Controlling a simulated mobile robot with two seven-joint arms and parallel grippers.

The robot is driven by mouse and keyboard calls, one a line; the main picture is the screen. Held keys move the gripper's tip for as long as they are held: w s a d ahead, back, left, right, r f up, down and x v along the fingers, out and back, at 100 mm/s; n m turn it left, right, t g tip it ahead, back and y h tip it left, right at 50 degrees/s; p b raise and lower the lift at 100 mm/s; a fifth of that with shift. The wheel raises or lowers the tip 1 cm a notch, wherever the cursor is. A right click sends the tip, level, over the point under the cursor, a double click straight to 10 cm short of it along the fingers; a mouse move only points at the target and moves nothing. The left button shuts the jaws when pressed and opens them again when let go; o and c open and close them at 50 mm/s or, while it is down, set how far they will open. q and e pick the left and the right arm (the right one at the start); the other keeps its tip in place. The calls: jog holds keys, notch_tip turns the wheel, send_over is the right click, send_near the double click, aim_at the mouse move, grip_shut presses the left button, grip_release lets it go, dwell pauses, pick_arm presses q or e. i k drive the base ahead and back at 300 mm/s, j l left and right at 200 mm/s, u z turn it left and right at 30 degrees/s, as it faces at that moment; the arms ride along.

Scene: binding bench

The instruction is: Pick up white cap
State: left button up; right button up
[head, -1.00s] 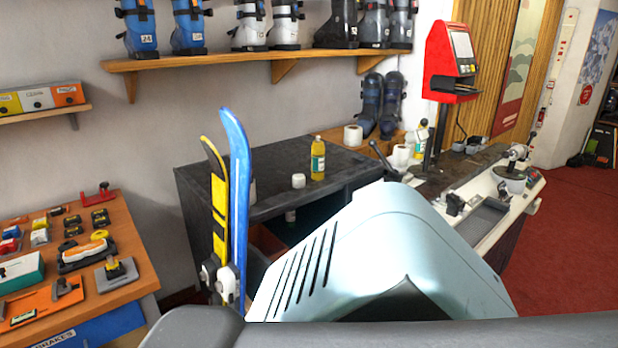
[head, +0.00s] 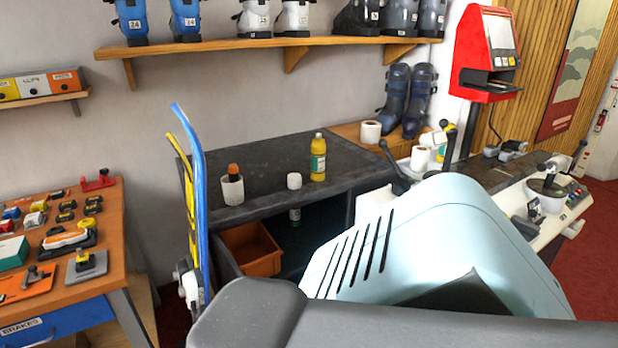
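A small white, rounded cylinder that looks like the white cap (head: 294,181) stands on the dark bench top (head: 270,160) in the head view. It is just left of a yellow bottle (head: 318,157) and near the front edge of the bench. Nothing is touching the white piece. Neither of my grippers is in view. A dark grey arm part of mine crosses the bottom of the view, and the lower right is blocked from sight.
A white roll with an orange-topped item (head: 231,188) stands left on the bench. Blue and yellow skis (head: 197,190) stand upright at its left end. An orange bin (head: 250,250) sits underneath. The left wooden table (head: 110,240) is crowded. The bench's middle is mostly clear.

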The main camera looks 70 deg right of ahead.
aim_at(295, 179)
jog(key=k+l, duration=0.25)
jog(key=l, duration=0.2)
jog(key=k+l, duration=0.3)
jog(key=l, duration=0.15)
jog(key=k+l, duration=0.25)
jog(key=l, duration=0.2)
